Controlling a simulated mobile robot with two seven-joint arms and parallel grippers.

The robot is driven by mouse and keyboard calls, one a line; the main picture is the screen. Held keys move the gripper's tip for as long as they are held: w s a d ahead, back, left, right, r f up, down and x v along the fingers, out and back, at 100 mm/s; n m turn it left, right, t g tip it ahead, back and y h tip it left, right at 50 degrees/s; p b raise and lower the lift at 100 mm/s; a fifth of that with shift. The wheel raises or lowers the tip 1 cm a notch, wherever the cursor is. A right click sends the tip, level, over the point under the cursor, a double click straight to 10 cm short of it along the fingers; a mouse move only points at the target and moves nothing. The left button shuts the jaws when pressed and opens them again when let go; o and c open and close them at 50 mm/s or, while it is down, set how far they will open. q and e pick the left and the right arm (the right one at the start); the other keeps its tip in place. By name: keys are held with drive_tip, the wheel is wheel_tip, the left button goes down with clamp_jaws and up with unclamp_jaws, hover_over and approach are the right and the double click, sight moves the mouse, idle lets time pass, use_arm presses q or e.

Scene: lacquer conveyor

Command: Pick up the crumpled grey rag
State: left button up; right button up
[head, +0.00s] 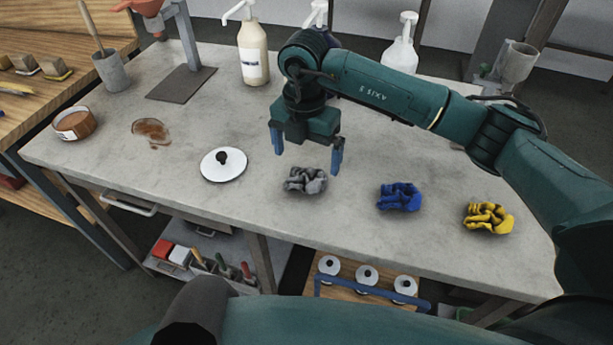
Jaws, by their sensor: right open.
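The crumpled grey rag (306,181) lies on the grey table top (330,225), near the middle of its front half. My right gripper (307,157) is open and points down, with its two blue fingers spread wide. It is above and slightly behind the rag in the head view, and nothing shows between the fingers. The fingers appear apart from the rag; the exact height of the gap is hard to tell. My left gripper is not in view.
A blue rag (399,197) and a yellow rag (488,218) lie to the right. A white lid with a black knob (223,165) lies to the left. Pump bottles (253,55) stand behind. A jar (74,123) and brown spill (150,130) are at far left.

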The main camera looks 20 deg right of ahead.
sight(307, 172)
drive_tip(key=shift+w+d+f+p, duration=0.15)
drive_tip(key=shift+f+p, duration=0.15)
drive_tip(key=shift+f, duration=1.25)
drive_tip(key=shift+w+d+f+p, duration=0.1)
drive_tip(key=shift+f+p, duration=0.15)
drive_tip(key=shift+f, duration=1.25)
drive_tip(key=shift+c, duration=0.3)
drive_tip(key=c, duration=1)
wheel_tip(307, 172, up, 10)
drive_tip(key=b, duration=0.1)
drive_tip(key=o, duration=0.4)
drive_tip(key=c, duration=0.3)
